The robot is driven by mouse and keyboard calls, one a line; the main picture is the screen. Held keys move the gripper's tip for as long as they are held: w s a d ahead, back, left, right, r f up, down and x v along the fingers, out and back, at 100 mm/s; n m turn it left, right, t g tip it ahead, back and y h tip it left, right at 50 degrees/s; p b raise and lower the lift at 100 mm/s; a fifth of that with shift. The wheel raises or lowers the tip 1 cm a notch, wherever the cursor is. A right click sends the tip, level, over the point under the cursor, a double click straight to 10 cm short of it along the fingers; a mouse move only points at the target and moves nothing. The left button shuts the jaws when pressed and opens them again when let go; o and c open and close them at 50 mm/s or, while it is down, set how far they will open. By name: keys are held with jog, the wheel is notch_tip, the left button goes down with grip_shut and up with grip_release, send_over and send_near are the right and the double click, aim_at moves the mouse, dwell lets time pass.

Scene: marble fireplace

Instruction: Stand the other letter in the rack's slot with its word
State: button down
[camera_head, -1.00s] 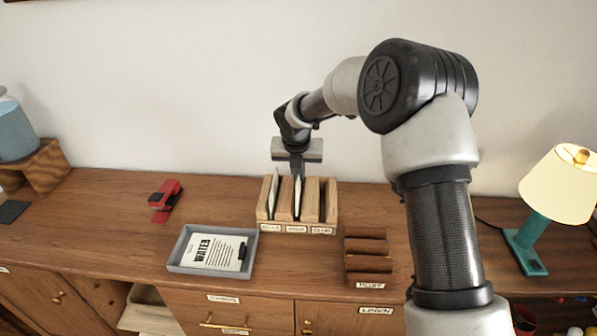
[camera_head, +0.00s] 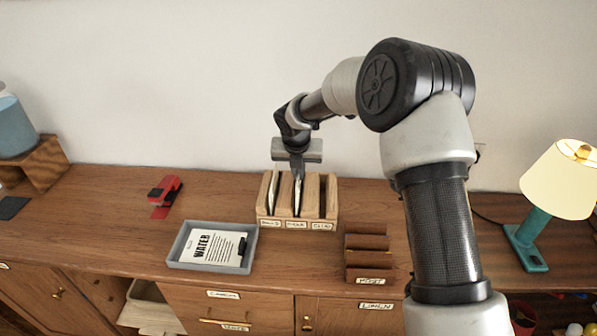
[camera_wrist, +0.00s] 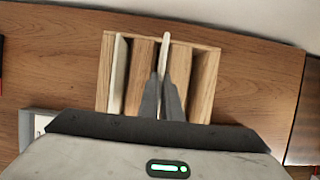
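The wooden rack (camera_head: 331,205) stands on the sideboard near the wall, with three slots and small labels on its front that I cannot read surely. A pale letter (camera_head: 272,190) stands in the left slot; it also shows in the wrist view (camera_wrist: 119,75). Another pale letter (camera_head: 297,198) stands upright in the middle slot. My gripper (camera_head: 299,178) is above this slot. In the wrist view its fingers (camera_wrist: 163,85) close in on this letter's top edge (camera_wrist: 165,50), one on each side. The right slot looks empty. The letter's face is hidden.
A grey tray (camera_head: 177,257) with a paper reading WATER (camera_head: 205,247) is at front left of the rack. A brown stepped holder (camera_head: 366,258) is at front right. A red stapler (camera_head: 165,190) lies left, a lamp (camera_head: 540,225) far right.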

jog(key=shift+f+b, duration=0.45)
jog(key=shift+f, duration=0.9)
jog(key=c, duration=1.9)
grip_release()
jog(key=shift+o, duration=0.2)
jog(key=shift+r, duration=0.1)
notch_tip(320, 180, up, 9)
jog(key=p, duration=0.8)
